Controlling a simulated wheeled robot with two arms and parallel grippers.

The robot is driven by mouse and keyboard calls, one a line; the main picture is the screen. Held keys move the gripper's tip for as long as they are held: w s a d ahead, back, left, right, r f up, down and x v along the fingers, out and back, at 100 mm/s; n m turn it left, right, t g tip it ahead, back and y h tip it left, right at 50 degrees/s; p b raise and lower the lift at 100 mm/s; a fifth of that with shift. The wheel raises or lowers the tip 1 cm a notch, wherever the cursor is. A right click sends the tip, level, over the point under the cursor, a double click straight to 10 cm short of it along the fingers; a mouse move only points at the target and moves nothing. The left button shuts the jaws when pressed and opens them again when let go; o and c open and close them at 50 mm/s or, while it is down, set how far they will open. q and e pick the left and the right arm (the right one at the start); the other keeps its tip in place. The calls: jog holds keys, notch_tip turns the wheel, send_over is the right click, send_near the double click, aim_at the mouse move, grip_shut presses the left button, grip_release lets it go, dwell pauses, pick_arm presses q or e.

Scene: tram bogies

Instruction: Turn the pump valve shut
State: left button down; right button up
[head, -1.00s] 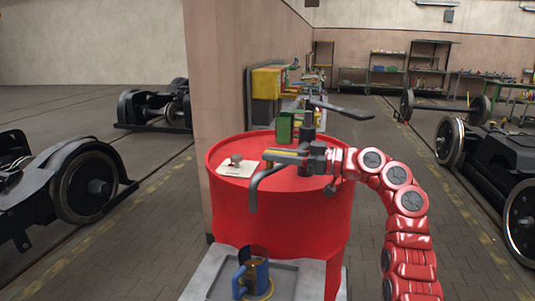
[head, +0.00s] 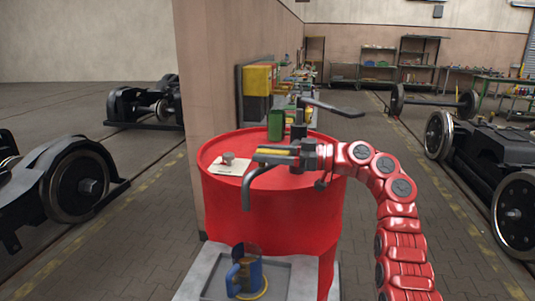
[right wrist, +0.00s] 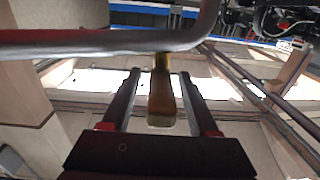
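The red drum (head: 270,215) carries a dark pump with a long handle (head: 335,108) pointing right and a spout (head: 248,190) that bends down over the drum's front. A yellow valve lever (head: 275,151) shows at the pump. My right gripper (head: 268,157) is at the lever. In the right wrist view its fingers (right wrist: 157,75) stand apart on both sides of the yellow-brown lever (right wrist: 162,100), with gaps showing. The grey spout (right wrist: 90,40) crosses in front of the fingertips. A blue jug (head: 253,276) with brown contents stands below the spout. My left gripper is out of view.
The jug stands on a grey tray (head: 300,275). A paper with a small knob-like object (head: 228,160) and a green can (head: 276,125) are on the drum. A wall corner (head: 195,120) stands close behind left. Bogies (head: 515,210) stand either side of clear floor.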

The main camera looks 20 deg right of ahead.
jog(key=shift+d, duration=0.1)
jog(key=b+v, duration=0.2)
jog(key=v, duration=1.5)
jog(key=shift+s, duration=0.2)
jog(key=shift+d, duration=0.1)
